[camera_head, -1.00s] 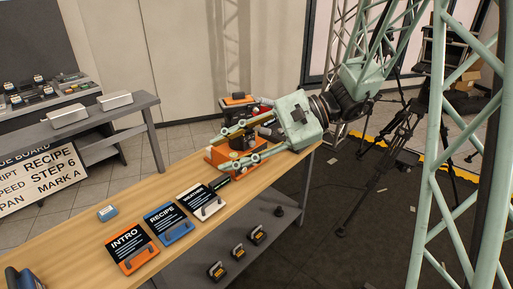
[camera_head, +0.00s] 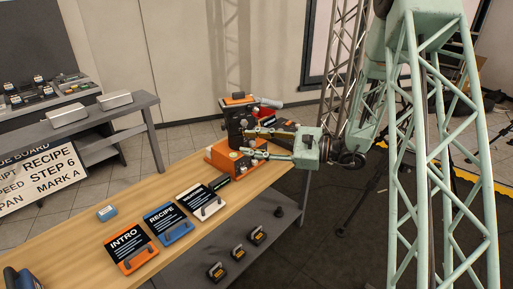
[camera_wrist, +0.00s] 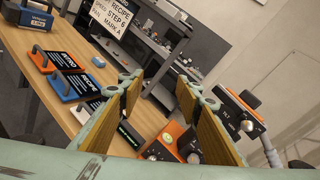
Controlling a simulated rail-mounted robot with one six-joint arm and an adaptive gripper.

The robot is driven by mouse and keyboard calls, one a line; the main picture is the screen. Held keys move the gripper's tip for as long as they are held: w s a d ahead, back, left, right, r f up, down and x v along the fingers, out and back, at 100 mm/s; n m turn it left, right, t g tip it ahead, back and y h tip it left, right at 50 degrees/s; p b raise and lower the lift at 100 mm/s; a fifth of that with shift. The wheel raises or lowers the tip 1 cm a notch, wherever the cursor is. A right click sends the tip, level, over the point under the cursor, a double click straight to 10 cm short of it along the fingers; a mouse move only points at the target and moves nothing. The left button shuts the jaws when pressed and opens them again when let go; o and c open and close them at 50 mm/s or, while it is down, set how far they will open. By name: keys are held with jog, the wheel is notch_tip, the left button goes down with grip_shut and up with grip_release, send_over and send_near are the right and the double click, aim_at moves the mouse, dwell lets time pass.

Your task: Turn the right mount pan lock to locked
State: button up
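The camera mount stands at the far end of the wooden table, with an orange base (camera_head: 222,158) and a black upright head (camera_head: 236,120). In the wrist view the orange base (camera_wrist: 178,136) shows low between my fingers, with a dark round knob (camera_wrist: 155,150) and a pale knob (camera_wrist: 192,150) on it. I cannot tell which is the pan lock or how it is set. The head's tilt panel (camera_wrist: 232,112) shows at the right. My gripper (camera_head: 247,144) is open and empty, its fingers reaching from the right beside the mount and partly covering it.
Several dark items sit on the lower shelf. A grey side bench (camera_head: 80,125) stands at left.

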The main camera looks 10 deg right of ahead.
aim_at(254, 144)
jog(key=w+d+f+m+t+h, duration=0.2)
jog(key=w+d+f+m+t, duration=0.1)
jog(key=d+f, duration=0.4)
jog(key=w+d+f+m+t+h, duration=0.2)
jog(key=w+d+f+m+t, duration=0.1)
jog(key=w+d+f, duration=0.3)
notch_tip(254, 144, down, 2)
jog(key=shift+d+f+m, duration=0.1)
jog(key=shift+d+m, duration=0.3)
jog(key=shift+d, duration=0.25)
jog(key=shift+a, duration=0.1)
jog(key=shift+b+x, duration=0.75)
jog(key=shift+x, duration=6.05)
jog(key=shift+w, duration=0.1)
jog(key=c, duration=0.8)
jog(key=shift+c, duration=0.2)
